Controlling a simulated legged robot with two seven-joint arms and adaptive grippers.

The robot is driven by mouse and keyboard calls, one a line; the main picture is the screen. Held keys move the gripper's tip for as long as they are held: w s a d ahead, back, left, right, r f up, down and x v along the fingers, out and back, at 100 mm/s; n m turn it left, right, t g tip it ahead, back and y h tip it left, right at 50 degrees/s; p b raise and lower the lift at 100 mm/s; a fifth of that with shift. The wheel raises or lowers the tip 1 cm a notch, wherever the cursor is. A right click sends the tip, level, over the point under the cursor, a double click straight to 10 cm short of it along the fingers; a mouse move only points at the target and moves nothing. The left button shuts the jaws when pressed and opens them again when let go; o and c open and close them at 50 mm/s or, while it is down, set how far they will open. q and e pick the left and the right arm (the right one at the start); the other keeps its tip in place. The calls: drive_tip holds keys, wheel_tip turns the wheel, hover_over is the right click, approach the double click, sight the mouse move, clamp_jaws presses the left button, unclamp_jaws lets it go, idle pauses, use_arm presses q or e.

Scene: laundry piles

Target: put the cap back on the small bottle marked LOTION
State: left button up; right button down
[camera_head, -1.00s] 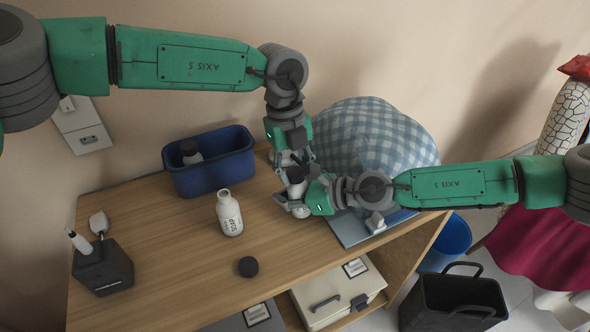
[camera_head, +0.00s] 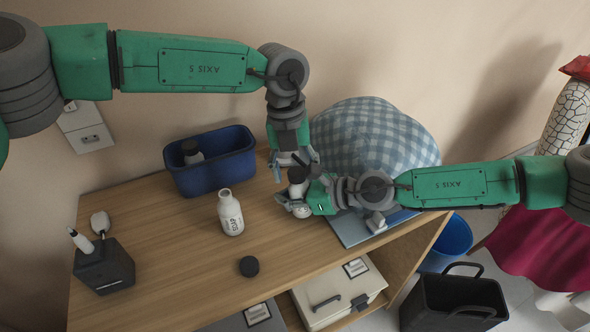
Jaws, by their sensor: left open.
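My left gripper (camera_head: 294,166) is open, pointing down just above my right gripper (camera_head: 300,197). My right gripper is shut on a small white bottle (camera_head: 302,211), mostly hidden by the fingers, over the right part of the wooden table top. A dark cap (camera_head: 297,174) shows at the bottle's top, between the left fingers; I cannot tell how firmly it is seated. No label shows on this bottle, so I cannot read LOTION. A white bottle marked SOAP (camera_head: 231,214) stands uncapped on the table. A loose black cap (camera_head: 249,266) lies in front of it.
A blue bin (camera_head: 213,170) with a dark-capped bottle (camera_head: 192,152) stands at the back. A dark holder (camera_head: 104,268) with two tools is at the left. A checked cloth pile (camera_head: 370,140) sits behind my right gripper. The table's front middle is mostly clear.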

use_arm(q)
drive_tip(key=shift+w+a+r, duration=0.1)
drive_tip(key=shift+r, duration=1)
drive_tip(key=shift+w+a+r, duration=0.1)
drive_tip(key=shift+r, duration=1)
drive_tip(key=shift+r, duration=0.1)
drive_tip(key=shift+c, duration=0.3)
drive_tip(key=shift+r+n, duration=0.3)
drive_tip(key=shift+n, duration=0.2)
wheel_tip(320, 180, up, 3)
drive_tip(key=n, duration=0.4)
drive_tip(key=shift+w+a+f, duration=0.1)
drive_tip(key=shift+a+f, duration=0.05)
drive_tip(key=shift+f, duration=0.1)
drive_tip(key=shift+s+d+f, duration=0.1)
drive_tip(key=shift+d+f, duration=0.1)
drive_tip(key=shift+f, duration=1.1)
drive_tip(key=shift+s+d+f, duration=0.1)
drive_tip(key=shift+d+f, duration=0.05)
drive_tip(key=shift+f, duration=1.15)
drive_tip(key=shift+s+d+f, duration=0.1)
drive_tip(key=shift+d+f, duration=0.1)
drive_tip(key=shift+f, duration=1.1)
